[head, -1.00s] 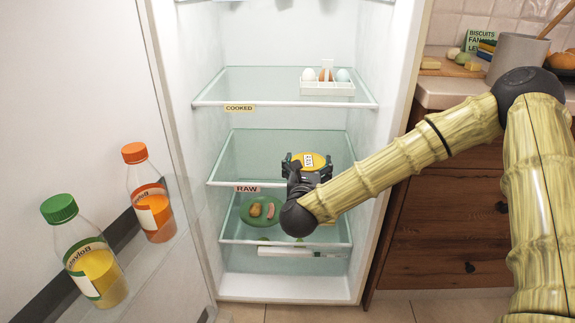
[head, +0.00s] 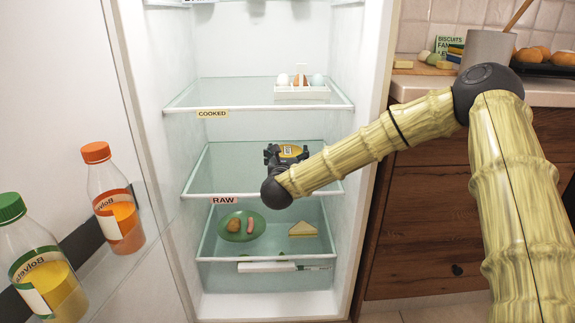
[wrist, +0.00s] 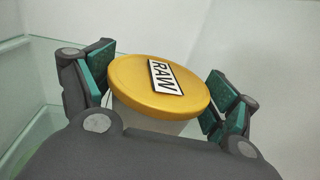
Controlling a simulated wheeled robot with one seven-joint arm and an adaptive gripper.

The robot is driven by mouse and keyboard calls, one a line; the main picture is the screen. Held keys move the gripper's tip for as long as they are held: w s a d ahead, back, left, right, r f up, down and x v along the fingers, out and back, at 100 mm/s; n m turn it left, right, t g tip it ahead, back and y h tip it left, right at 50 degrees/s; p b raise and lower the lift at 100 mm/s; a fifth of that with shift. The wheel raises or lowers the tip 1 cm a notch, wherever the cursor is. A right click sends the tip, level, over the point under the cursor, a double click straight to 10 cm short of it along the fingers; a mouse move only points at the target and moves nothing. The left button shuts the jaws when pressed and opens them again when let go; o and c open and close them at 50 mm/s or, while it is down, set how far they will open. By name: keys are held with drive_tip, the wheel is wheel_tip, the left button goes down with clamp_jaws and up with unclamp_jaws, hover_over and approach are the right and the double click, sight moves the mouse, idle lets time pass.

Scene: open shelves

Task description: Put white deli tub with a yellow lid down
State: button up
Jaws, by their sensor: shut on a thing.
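The white deli tub with a yellow lid (wrist: 135,92) sits between my gripper's fingers in the wrist view, with a label reading RAW on its lid. In the head view its yellow lid (head: 291,150) shows just beyond my gripper (head: 286,158). My gripper is shut on the tub, with the green finger pads (wrist: 165,92) on either side of it. The tub is at the middle glass shelf (head: 230,183), which carries a RAW label at its front edge. Whether the tub's base touches the glass is hidden by my gripper and arm.
The upper shelf (head: 230,96), labelled COOKED, holds an egg tray (head: 301,93). The lower level holds a green plate (head: 228,232) with food and a sandwich (head: 297,229). Two bottles stand in the door at left. The RAW shelf's left part is clear.

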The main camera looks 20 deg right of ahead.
sight(287, 147)
drive_tip(key=shift+a+f+b+x, duration=0.1)
drive_tip(key=shift+b+x, duration=0.15)
drive_tip(key=shift+x, duration=0.6)
drive_tip(key=shift+a+f+b+x, duration=0.1)
drive_tip(key=shift+b+x, duration=0.1)
drive_tip(key=shift+x, duration=0.65)
drive_tip(key=shift+f+b, duration=0.95)
drive_tip(key=shift+f, duration=0.75)
drive_tip(key=shift+f, duration=0.15)
drive_tip(key=o, duration=1.1)
drive_tip(key=shift+o, duration=0.2)
drive_tip(key=shift+r, duration=0.25)
drive_tip(key=p+v, duration=0.3)
drive_tip(key=v, duration=0.9)
drive_tip(key=shift+p, duration=0.3)
